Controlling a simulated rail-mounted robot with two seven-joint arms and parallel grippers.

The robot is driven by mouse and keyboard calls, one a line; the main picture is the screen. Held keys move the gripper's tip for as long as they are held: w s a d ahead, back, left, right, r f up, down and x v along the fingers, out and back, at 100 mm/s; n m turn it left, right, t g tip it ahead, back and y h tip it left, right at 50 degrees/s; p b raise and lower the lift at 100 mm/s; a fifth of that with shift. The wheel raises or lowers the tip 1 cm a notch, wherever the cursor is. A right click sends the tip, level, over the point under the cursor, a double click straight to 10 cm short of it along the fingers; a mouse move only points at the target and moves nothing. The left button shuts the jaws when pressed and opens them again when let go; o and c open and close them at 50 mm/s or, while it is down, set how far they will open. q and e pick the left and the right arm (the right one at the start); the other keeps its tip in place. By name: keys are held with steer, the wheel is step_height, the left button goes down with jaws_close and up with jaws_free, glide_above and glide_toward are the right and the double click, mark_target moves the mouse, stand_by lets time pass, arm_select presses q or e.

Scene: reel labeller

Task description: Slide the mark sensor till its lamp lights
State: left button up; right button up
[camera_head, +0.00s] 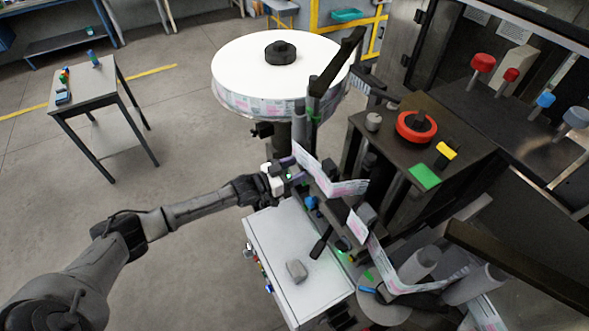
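My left gripper (277,177) reaches in from the left to the upper end of the label web (316,172), beside the small parts mounted there. The picture is too small to tell whether its fingers are open or shut. The mark sensor is not clearly distinguishable; small purple, white and dark parts crowd around the fingers and may hide it. A small green spot shows by the fingers, but I cannot tell whether it is a lit lamp. The printed web runs from there down to the lower right over rollers. My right gripper is not in view.
A large white reel (240,70) stands behind the gripper. A white cabinet (285,240) with a grey block (296,271) on top is just in front. The dark machine with a red ring (416,127) is right. A small table (85,95) stands left; floor between is clear.

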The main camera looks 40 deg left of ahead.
arm_select(q)
steer(key=shift+s+a, duration=0.2)
steer(key=shift+s, duration=0.25)
steer(key=v, duration=1.2)
steer(key=shift+s+b, duration=0.4)
steer(key=shift+b, duration=0.05)
steer(key=shift+a, duration=0.1)
stand_by(0.5)
